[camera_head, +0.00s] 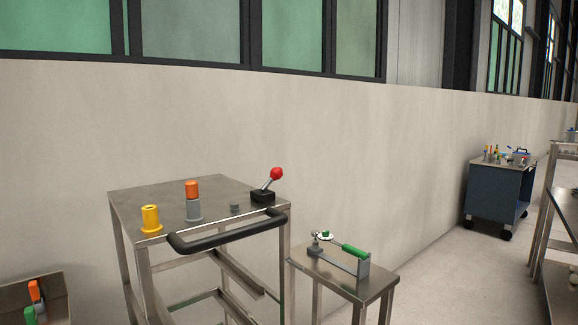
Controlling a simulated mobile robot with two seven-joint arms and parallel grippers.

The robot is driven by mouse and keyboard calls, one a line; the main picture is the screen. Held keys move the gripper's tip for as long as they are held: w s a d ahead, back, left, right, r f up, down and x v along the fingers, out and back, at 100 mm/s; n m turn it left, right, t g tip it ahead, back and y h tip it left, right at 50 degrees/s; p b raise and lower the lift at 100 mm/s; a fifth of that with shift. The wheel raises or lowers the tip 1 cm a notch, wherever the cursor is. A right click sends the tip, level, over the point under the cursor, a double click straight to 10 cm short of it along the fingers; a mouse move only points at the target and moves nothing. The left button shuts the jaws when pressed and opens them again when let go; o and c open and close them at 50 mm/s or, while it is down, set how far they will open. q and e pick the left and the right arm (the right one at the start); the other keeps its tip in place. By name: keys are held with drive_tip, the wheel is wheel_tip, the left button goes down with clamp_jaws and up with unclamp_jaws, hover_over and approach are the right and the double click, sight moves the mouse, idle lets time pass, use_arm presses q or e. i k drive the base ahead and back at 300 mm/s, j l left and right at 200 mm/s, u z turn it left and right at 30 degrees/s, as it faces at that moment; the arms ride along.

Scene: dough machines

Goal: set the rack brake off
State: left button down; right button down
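A steel rack (130,205) with a flat top stands left of centre, with a black push handle (228,232) along its front edge. A lever with a red knob (277,174) rises from a black base (263,196) at the top's right corner and tilts up to the right. It looks like the rack's brake lever, but no label shows which setting it is in. Neither of my grippers is in view.
A side table (375,281) holds a green-handled device (350,251). A blue cart (498,190) stands far right; a bin (15,289) is lower left.

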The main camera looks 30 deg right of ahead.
sight(276, 173)
drive_tip(key=i+l+u, duration=0.15)
drive_tip(key=l, duration=0.55)
drive_tip(key=l+u, duration=0.1)
drive_tip(key=l, duration=0.6)
drive_tip(key=i+l+u, duration=0.15)
drive_tip(key=l, duration=0.6)
drive_tip(key=k+l, duration=0.15)
drive_tip(key=k, duration=0.15)
drive_tip(key=k+l, duration=0.2)
drive_tip(key=k+u, duration=0.05)
drive_tip(key=k, duration=0.05)
